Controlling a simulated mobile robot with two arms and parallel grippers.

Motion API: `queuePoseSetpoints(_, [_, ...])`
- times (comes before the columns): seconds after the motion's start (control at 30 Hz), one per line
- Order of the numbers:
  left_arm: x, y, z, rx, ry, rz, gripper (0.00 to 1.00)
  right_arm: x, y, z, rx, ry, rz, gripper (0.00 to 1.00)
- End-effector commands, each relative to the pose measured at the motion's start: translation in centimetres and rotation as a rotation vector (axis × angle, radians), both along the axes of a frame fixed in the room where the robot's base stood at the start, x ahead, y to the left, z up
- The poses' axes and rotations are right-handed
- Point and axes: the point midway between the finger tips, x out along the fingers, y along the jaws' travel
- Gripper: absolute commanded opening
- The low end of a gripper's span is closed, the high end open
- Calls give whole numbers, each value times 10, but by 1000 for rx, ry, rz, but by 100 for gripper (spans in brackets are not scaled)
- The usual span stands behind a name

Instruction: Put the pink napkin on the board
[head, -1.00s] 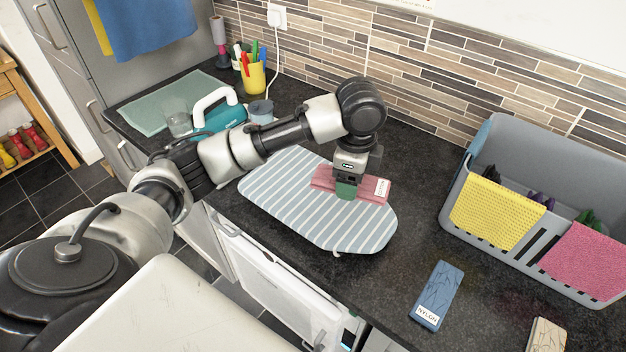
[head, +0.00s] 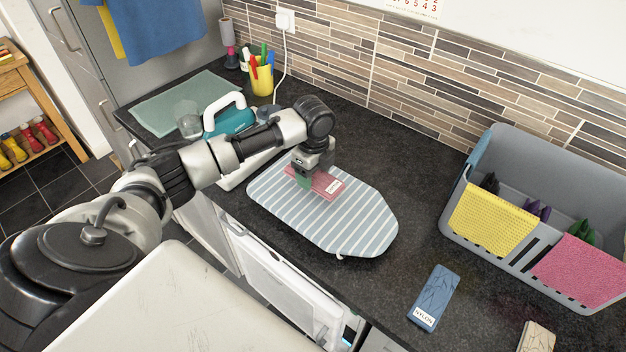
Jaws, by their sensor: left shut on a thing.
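The pink napkin (head: 328,188) is a flat folded piece with a white label at its right end. My left gripper (head: 304,181) is shut on its left part, with the fingers pointing down. The board (head: 340,225) is a small ironing board with a pale blue and white striped cover, lying on the dark worktop. The napkin is over the board's upper left part in the head view; I cannot tell whether it touches the cover. The gripper hides part of the napkin. My right gripper is not in view.
A grey crate (head: 462,228) with a yellow cloth (head: 492,222) and a pink cloth (head: 577,272) over its front stands at right. A teal iron (head: 230,122) and yellow pen cup (head: 261,80) stand behind my arm.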

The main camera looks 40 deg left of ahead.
Motion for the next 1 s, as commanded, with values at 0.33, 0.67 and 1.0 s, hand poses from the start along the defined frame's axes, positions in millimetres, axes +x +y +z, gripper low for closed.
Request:
queuePoseSetpoints(0.33, [0,1,-38,0,1,0,40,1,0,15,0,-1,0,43])
queuePoseSetpoints(0.67, [0,1,-43,1,-1,0,40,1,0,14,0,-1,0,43])
queuePoseSetpoints(1.0, [0,2,-44,1,-1,0,88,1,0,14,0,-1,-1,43])
